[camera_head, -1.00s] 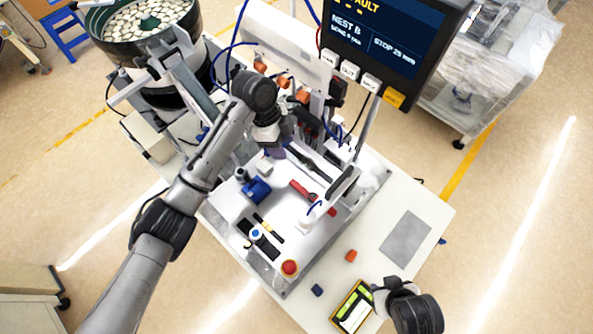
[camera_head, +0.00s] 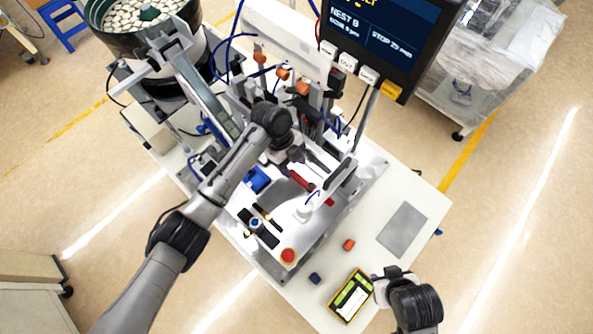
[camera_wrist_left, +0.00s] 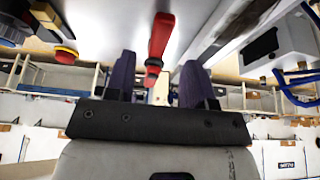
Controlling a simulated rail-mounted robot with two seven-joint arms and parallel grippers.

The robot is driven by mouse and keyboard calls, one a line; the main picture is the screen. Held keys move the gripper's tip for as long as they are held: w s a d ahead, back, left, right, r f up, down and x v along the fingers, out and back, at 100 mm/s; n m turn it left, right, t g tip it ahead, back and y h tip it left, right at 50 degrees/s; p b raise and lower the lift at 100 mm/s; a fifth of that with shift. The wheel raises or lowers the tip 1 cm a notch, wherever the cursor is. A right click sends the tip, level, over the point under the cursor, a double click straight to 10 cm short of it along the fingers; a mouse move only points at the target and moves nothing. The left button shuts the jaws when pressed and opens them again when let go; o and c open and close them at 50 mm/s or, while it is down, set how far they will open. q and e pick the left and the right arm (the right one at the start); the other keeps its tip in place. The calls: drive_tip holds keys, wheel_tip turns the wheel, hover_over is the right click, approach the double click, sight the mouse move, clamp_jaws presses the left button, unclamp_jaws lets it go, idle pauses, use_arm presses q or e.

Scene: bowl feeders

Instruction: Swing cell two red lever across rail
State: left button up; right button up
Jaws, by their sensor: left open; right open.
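The red lever (camera_head: 299,181) stands on the white fixture plate, partly hidden by my left arm in the head view. In the left wrist view the red lever (camera_wrist_left: 160,42) lies ahead, lined up with the gap between the fingers. My left gripper (camera_wrist_left: 157,85) is open with two dark purple fingers, and nothing is seen gripped. In the head view its fingers are mostly hidden behind my wrist. My right gripper (camera_head: 381,288) is open beside the yellow-and-black handheld device (camera_head: 350,296); I cannot tell whether they touch.
A blue block (camera_head: 258,179) and a red push button (camera_head: 288,255) are on the fixture. An orange block (camera_head: 348,245) and a dark blue block (camera_head: 314,278) lie on the table. A monitor (camera_head: 385,40) and bowl feeder (camera_head: 140,35) stand behind. The table's right side is mostly clear.

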sight(298, 177)
use_arm(q)
drive_tip(key=shift+x, duration=2.2)
drive_tip(key=shift+c, duration=0.5)
clamp_jaws()
